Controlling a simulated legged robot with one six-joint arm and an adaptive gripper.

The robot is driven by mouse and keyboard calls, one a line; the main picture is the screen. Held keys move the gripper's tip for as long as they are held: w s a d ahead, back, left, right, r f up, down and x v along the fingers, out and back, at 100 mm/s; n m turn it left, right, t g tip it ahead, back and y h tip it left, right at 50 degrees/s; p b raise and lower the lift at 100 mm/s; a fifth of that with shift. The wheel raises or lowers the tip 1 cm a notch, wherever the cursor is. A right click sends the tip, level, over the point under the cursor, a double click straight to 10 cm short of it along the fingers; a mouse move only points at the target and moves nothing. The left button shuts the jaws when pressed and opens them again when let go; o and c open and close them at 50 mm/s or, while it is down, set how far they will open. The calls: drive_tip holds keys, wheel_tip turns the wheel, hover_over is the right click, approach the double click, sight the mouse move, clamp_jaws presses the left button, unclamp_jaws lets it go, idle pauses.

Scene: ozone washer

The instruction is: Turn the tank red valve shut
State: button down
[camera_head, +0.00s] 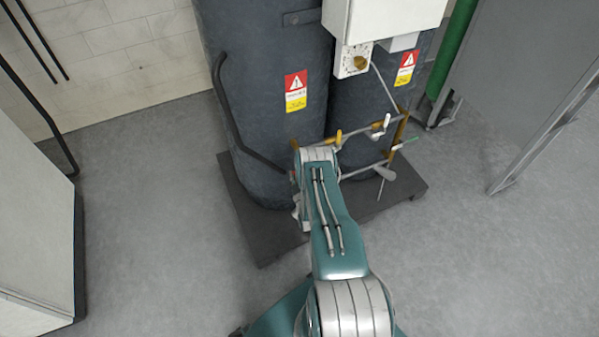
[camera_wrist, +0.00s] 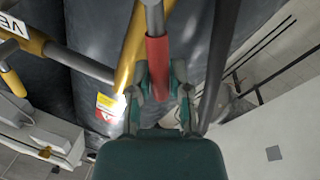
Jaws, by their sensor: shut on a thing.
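The red valve handle (camera_wrist: 157,62) shows in the wrist view as a red sleeve on a grey metal stem, beside a yellow pipe (camera_wrist: 132,45). My gripper (camera_wrist: 160,88) has its two dark green fingers on either side of the red handle and is shut on it. In the head view my arm covers the gripper and most of the handle. The dark grey tank (camera_head: 265,80) stands upright just beyond my arm, with a red and yellow warning label (camera_head: 296,91).
A second dark tank (camera_head: 365,110) stands to the right, with yellow pipes and small levers (camera_head: 380,128) in front. A dark curved pipe (camera_head: 228,115) runs down the left tank. Both tanks stand on a low dark base (camera_head: 268,245). Grey floor is free on both sides.

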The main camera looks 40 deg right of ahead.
drive_tip(key=w+a+f+n+t+y, duration=0.1)
drive_tip(key=f+n, duration=0.5)
drive_tip(key=n, duration=0.8)
drive_tip(key=shift+a+n+t+y, duration=0.3)
drive_tip(key=shift+a+t+y, duration=0.3)
drive_tip(key=shift+a+y, duration=0.5)
drive_tip(key=shift+a+f, duration=0.1)
drive_tip(key=shift+a, duration=0.2)
drive_tip(key=c, duration=0.6)
unclamp_jaws()
drive_tip(key=shift+o, duration=0.2)
drive_tip(key=shift+s+d, duration=0.1)
drive_tip(key=v, duration=1.1)
drive_tip(key=shift+s+a+f, duration=0.2)
drive_tip(key=shift+s, duration=0.1)
